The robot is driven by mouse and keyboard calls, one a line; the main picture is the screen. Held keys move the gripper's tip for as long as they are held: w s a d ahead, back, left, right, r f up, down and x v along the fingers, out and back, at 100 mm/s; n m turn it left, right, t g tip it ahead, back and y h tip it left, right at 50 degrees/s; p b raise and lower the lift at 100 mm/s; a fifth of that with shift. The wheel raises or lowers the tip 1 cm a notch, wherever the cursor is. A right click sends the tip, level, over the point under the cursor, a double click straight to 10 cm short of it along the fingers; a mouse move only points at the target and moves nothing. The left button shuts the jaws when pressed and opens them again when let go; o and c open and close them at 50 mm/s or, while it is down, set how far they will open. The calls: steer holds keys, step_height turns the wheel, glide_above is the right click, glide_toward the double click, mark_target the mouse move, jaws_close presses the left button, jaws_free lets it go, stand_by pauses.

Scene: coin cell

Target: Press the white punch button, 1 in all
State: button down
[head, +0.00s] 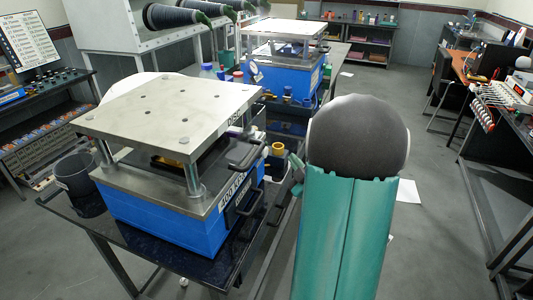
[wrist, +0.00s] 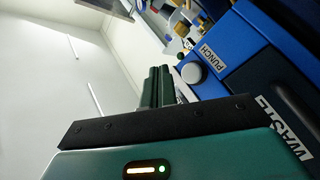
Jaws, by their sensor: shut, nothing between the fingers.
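The white punch button (wrist: 191,73) is a round, pale knob on the blue machine (wrist: 240,38) in the wrist view, beside a label (wrist: 214,57) reading PUNCH. My gripper (wrist: 160,78) is shut and empty, its two green fingers together. The fingertips appear just left of the button in the picture, with a small gap; their distance in depth is hard to tell. In the head view the blue press (head: 165,220) with a metal top plate (head: 170,108) stands on a dark table. The button cannot be made out there, and my arm hides much of the right side.
A second blue press (head: 280,78) stands behind the first. Black handles (head: 245,155) stick out from the near press's side. A dark bin (head: 78,180) is at left. The floor to the right is mostly clear, with an orange-topped bench (head: 470,65) beyond. A WASTE label (wrist: 283,128) shows in the wrist view.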

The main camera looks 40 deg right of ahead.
steer(key=shift+w+a, duration=0.4)
steer(key=shift+w, duration=0.4)
steer(key=shift+w+a, duration=0.45)
steer(key=shift+w, duration=0.35)
steer(key=shift+w+a, duration=0.4)
steer(key=shift+w, duration=0.4)
steer(key=shift+w, duration=0.1)
steer(key=shift+w+a, duration=0.2)
steer(key=shift+w, duration=0.05)
steer(key=shift+w+a, duration=0.25)
steer(key=shift+w, duration=0.2)
stand_by(0.9)
stand_by(0.3)
steer(key=shift+s+d, duration=0.4)
steer(key=shift+s, duration=0.4)
steer(key=shift+s+d, duration=0.4)
steer(key=shift+s, duration=0.35)
steer(key=shift+s+d, duration=0.4)
steer(key=shift+s, duration=0.35)
steer(key=shift+s+d, duration=0.4)
steer(key=shift+s, duration=0.35)
